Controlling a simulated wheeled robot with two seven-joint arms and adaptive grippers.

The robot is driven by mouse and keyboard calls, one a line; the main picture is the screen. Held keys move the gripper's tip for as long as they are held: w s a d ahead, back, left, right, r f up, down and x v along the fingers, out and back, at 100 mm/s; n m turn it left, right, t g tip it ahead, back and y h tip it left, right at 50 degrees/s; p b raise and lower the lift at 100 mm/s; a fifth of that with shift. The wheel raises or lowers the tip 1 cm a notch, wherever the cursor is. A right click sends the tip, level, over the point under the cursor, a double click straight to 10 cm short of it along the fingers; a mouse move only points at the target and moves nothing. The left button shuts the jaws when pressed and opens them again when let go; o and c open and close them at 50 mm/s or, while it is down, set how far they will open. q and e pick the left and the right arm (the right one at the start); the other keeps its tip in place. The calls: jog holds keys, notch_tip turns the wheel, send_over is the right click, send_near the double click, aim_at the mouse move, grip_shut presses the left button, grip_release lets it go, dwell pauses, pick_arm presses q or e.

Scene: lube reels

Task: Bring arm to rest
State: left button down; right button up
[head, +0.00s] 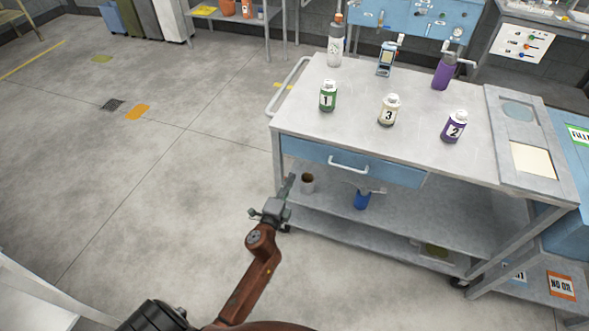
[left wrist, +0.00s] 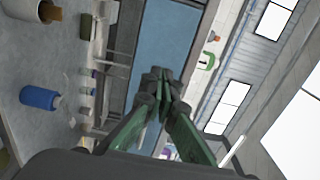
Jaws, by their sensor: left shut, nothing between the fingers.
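My left gripper (head: 284,190) is in front of the left end of the cart (head: 400,170), beside its blue drawer (head: 355,163). In the left wrist view its green fingers (left wrist: 162,90) are closed together with nothing between them. The blue drawer front (left wrist: 165,45) shows behind the fingertips. The picture there is turned sideways. My right gripper is not in view.
Bottles numbered 1 (head: 327,96), 3 (head: 388,110) and 2 (head: 454,127) stand on the cart top. A brown cup (head: 307,182) and a blue bottle (head: 362,200) stand on its lower shelf. The floor to the left is open.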

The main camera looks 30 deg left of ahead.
pick_arm(q)
jog(key=shift+s+d, duration=0.25)
jog(key=shift+s, duration=0.45)
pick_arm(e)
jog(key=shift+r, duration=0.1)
pick_arm(q)
jog(key=shift+f, duration=0.15)
